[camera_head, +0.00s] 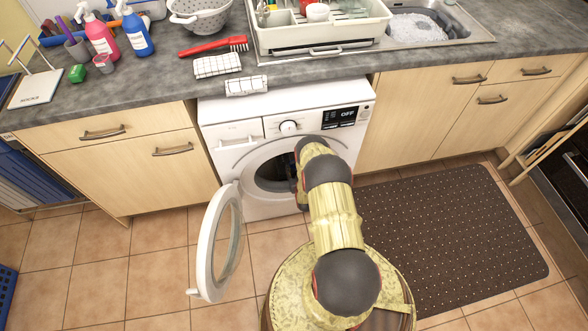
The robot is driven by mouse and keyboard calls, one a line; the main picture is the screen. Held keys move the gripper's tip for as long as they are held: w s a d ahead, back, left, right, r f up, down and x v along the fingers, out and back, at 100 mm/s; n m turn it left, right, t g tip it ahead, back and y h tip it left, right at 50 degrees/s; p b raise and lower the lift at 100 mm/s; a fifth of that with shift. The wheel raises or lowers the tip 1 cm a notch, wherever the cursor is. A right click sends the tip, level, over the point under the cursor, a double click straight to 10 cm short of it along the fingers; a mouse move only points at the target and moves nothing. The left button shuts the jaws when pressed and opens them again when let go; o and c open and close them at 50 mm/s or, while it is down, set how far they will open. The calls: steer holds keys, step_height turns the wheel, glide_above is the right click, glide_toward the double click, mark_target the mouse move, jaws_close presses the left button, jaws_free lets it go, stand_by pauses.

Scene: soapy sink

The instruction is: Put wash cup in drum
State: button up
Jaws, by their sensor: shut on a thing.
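The white washing machine (226,112) stands under the counter in the head view. Its round door (204,255) is swung open to the left. The dark drum (268,176) shows through the opening, partly covered by my arm. My arm reaches forward to the right side of the opening. My gripper is hidden behind my own arm links, and anything it holds is hidden too. No wash cup can be made out at the drum.
On the counter are a pink bottle (100,37), a blue bottle (137,35), a red brush (214,46), checked cloths (217,66) and a colander (202,20). A dish rack (375,26) stands beside the soapy sink (417,27). A dark mat (455,235) covers the floor at right.

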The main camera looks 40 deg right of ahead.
steer(key=shift+s+a+f, duration=0.1)
steer(key=shift+s+f, duration=0.15)
steer(key=shift+f, duration=0.2)
steer(key=o, duration=0.9)
steer(key=shift+s+f, duration=0.1)
steer(key=shift+o, duration=0.5)
steer(key=shift+s, duration=0.15)
steer(key=shift+s+a+f, duration=0.1)
steer(key=shift+s+a, duration=0.1)
steer(key=shift+s, duration=0.05)
steer(key=v, duration=0.6)
steer(key=shift+s+a+r, duration=0.1)
steer(key=shift+r, duration=0.25)
steer(key=shift+r+p+v, duration=0.2)
steer(key=shift+p+v, duration=0.2)
steer(key=shift+v, duration=0.5)
steer(key=shift+r+p+v, duration=0.15)
steer(key=shift+p+v, duration=0.25)
steer(key=shift+v, duration=0.55)
steer(key=p+v, duration=0.4)
steer(key=v, duration=0.9)
steer(key=shift+a+f+p, duration=0.25)
steer(key=shift+f+p, duration=0.15)
steer(key=shift+s, duration=0.1)
